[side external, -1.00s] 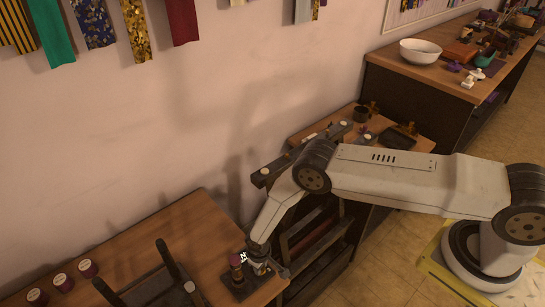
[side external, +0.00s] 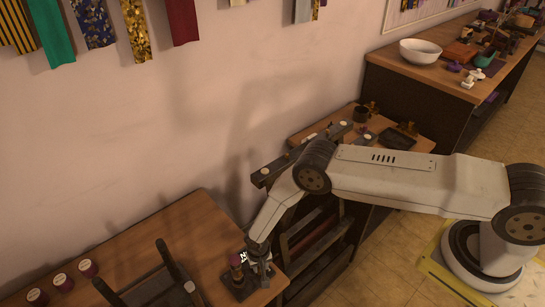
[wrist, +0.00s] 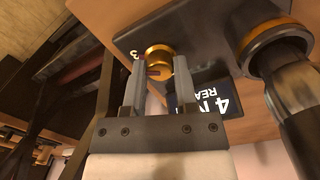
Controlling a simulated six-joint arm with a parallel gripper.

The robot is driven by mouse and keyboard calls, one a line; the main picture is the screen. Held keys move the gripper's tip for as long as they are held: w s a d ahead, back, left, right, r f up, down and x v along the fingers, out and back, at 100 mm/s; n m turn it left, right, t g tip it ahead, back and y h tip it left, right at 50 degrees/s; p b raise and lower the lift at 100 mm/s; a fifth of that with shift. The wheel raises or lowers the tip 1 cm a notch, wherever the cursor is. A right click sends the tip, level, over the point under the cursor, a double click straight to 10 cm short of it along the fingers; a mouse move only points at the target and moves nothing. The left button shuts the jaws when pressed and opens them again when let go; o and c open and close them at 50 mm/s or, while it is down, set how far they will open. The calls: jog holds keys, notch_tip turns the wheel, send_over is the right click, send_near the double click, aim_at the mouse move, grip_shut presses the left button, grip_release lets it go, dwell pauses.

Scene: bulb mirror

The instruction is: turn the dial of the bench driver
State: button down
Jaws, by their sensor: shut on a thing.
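The bench driver is a dark plate (side external: 238,290) on the near wooden table. In the side view my gripper (side external: 262,272) is low at the plate, right of the post; the dial is hidden there.
A brass-collared dark post (wrist: 280,60) rises close to my gripper's right in the wrist view. A dark chair-like frame (side external: 160,285) stands left of the driver. Bare tabletop (side external: 190,232) lies behind.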

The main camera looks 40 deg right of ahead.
jog(key=shift+c, duration=2)
grip_release()
jog(key=shift+r, duration=0.15)
jog(key=shift+a+r, duration=0.1)
jog(key=shift+r, duration=3.7)
jog(key=shift+w, duration=0.1)
